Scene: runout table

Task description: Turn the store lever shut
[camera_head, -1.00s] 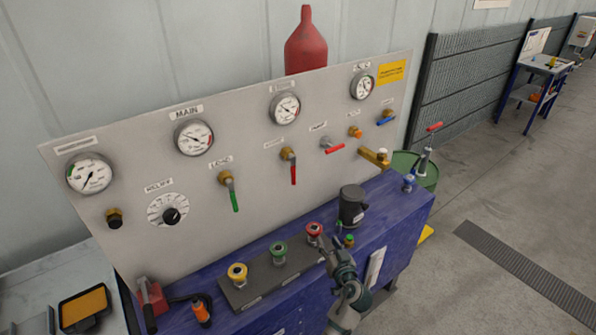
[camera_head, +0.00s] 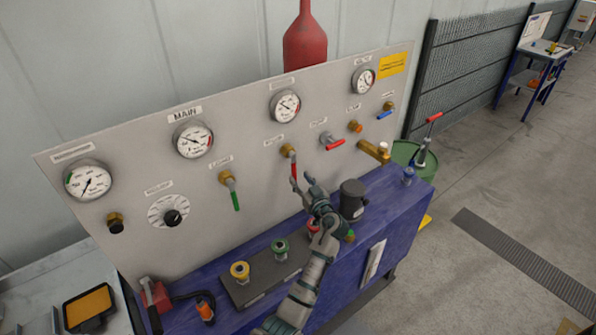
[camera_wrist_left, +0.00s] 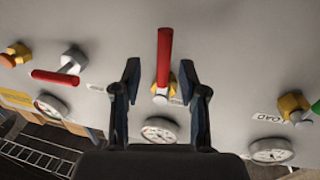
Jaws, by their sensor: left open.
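A red-handled lever (camera_head: 293,167) on a brass valve (camera_head: 288,150) hangs straight down from the middle of the grey panel (camera_head: 250,155). Its label is too small to read, so I cannot confirm it is the store lever. My left gripper (camera_head: 304,182) is open just below and to the right of this handle. In the left wrist view, which shows the panel upside down, the red handle (camera_wrist_left: 164,55) lies between the two spread fingers of the left gripper (camera_wrist_left: 160,70). I see no clear contact. My right gripper is out of view.
A green lever (camera_head: 234,197) hangs to the left; a second red lever (camera_head: 333,144) and a blue lever (camera_head: 384,115) are to the right.

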